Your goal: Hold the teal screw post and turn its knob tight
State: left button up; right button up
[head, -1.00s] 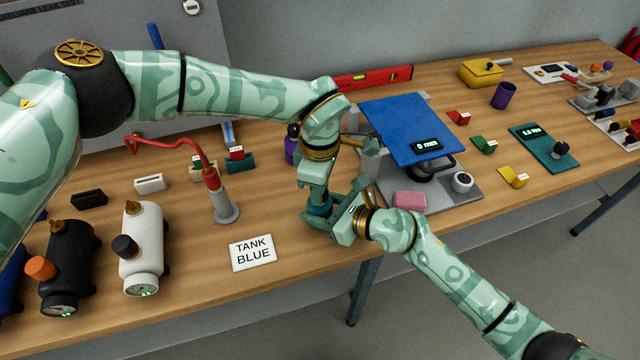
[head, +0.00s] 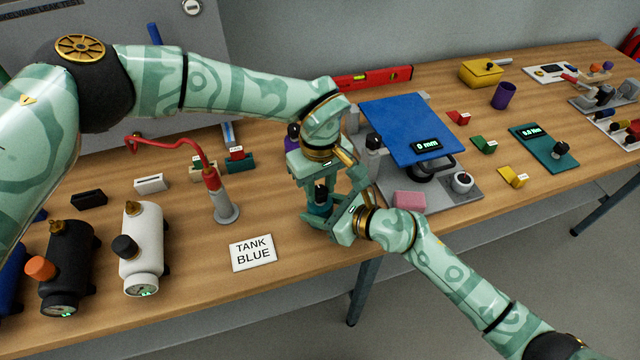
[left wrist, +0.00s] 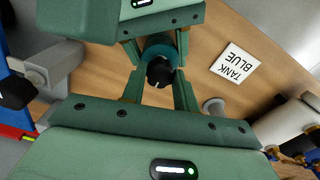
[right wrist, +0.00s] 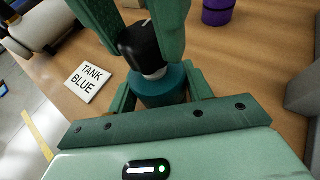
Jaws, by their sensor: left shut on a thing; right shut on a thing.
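The teal screw post (right wrist: 165,86) stands upright on the wooden bench, with a black knob (right wrist: 140,45) on top. My right gripper (head: 322,211) is shut on the post's teal body from the side. My left gripper (head: 320,186) comes from above and is shut on the black knob, one finger on each side of it. The left wrist view shows the knob (left wrist: 159,72) from above between the left fingers, with the teal body (left wrist: 166,44) partly hidden behind it. In the head view the two grippers hide much of the post.
A "TANK BLUE" card (head: 253,252) lies left of the post. A grey stand with a red arm (head: 222,200) and a white tank (head: 143,250) are farther left. A blue plate rig (head: 405,125) and a pink block (head: 410,201) stand close on the right.

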aim_at(319, 189)
pick_arm(q)
jog(key=shift+w+a, duration=0.15)
jog(key=shift+w, duration=0.05)
pick_arm(e)
jog(key=shift+d+f, duration=0.1)
pick_arm(q)
jog(key=o, duration=0.9)
jog(key=shift+o, duration=0.4)
jog(key=shift+s+m, duration=0.1)
jog(key=shift+m, duration=0.2)
jog(key=shift+r, duration=0.15)
notch_tip(319, 189, up, 12)
pick_arm(e)
jog(key=o, duration=1.4)
